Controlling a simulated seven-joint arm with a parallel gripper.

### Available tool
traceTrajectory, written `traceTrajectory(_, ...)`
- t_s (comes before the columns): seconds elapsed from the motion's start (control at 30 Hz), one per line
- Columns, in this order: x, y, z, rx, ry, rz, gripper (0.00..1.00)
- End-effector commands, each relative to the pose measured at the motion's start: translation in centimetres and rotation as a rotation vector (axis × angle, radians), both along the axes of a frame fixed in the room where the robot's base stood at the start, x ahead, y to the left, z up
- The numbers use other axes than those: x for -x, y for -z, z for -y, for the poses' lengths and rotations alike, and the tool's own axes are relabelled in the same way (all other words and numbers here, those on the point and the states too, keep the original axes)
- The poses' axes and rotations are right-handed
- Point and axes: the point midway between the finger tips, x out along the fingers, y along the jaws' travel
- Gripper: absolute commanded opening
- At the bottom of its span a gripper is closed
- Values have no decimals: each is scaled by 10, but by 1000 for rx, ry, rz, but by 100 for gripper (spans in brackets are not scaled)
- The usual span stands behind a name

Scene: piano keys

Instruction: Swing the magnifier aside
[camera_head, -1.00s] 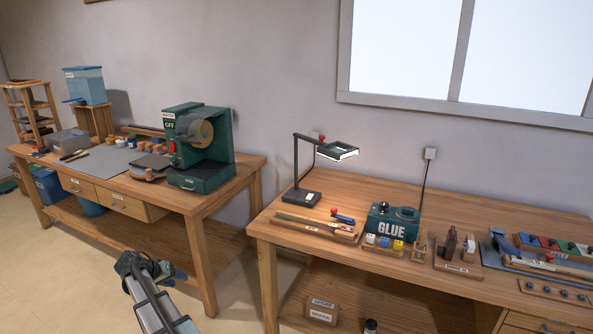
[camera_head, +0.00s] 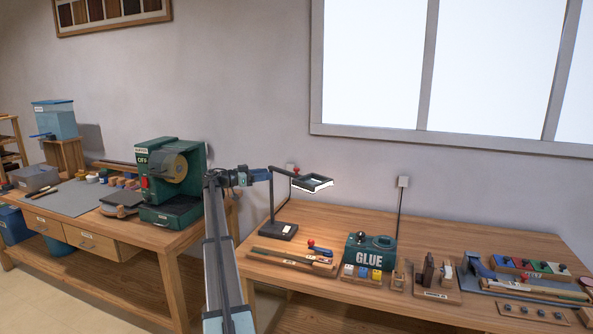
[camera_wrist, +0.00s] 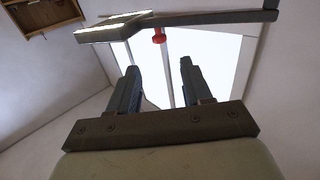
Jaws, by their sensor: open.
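The magnifier stands on the right bench. It has a dark base (camera_head: 278,231), an upright post (camera_head: 272,208), a top arm and a square head (camera_head: 313,184) with a bright underside, extending to the right. A red knob (camera_head: 296,169) shows by the top arm. In the wrist view the lit head (camera_wrist: 112,27), the arm (camera_wrist: 210,17) and the red knob (camera_wrist: 159,36) cross the top, beyond the fingertips. My gripper (camera_head: 262,175) is raised to about the height of the top arm, at the left of the post. Its fingers (camera_wrist: 158,72) are apart with nothing visibly between them; contact cannot be told.
Below the magnifier lie a wooden tool tray (camera_head: 292,261) and a green glue pot (camera_head: 370,252). A green machine (camera_head: 165,180) stands on the left bench. A wall with a window (camera_head: 375,60) is behind. The space right of the head looks clear.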

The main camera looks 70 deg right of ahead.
Motion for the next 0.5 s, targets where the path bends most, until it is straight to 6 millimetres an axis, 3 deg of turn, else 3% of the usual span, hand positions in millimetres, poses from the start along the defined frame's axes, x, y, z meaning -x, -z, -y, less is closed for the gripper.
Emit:
traceTrajectory(0.27,21,-7,18,21,14,1,49)
traceTrajectory(0.5,50,-7,46,19,13,1,49)
